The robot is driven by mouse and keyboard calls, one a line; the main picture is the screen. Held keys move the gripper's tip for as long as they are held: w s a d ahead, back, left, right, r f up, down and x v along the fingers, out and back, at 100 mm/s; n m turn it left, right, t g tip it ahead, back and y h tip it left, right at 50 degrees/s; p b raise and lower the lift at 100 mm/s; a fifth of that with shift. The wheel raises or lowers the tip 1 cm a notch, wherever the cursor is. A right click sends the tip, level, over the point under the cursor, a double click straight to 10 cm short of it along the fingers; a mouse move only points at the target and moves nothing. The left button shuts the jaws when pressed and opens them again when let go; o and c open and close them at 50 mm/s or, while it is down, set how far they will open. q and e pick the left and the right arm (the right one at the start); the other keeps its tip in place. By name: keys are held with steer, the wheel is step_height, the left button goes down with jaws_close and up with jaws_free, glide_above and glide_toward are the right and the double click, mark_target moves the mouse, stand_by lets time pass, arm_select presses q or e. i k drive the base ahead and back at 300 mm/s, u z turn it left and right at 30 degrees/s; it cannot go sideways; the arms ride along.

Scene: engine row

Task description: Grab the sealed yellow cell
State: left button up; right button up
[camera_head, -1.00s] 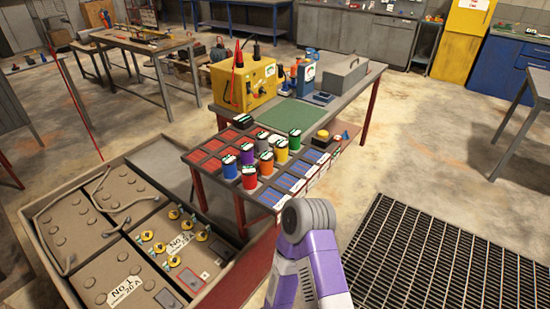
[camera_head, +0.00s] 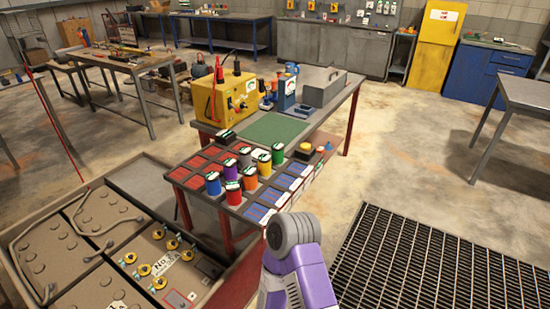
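A yellow cell (camera_head: 264,167) with a dark-and-white cap stands upright on the front bench, in the group of coloured cells. A green cell (camera_head: 278,155) stands behind it to the right and an orange cell (camera_head: 250,179) in front to the left. I cannot tell from here whether its cap is sealed. Red (camera_head: 233,194), blue (camera_head: 213,184), purple (camera_head: 230,168) and grey cells stand close by. A purple and grey link of my arm shows at the bottom middle, in front of the bench. Neither gripper shows.
The bench has red trays (camera_head: 193,163) and blue trays (camera_head: 276,197), a green mat (camera_head: 273,129), a yellow box (camera_head: 232,103) and a grey case (camera_head: 324,91). A large battery crate (camera_head: 35,205) is at left. A floor grating (camera_head: 420,265) lies at right.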

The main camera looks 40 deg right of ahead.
mark_target(264, 160)
steer(key=u, duration=2.85)
steer(key=k, duration=2.25)
steer(key=z, duration=2.05)
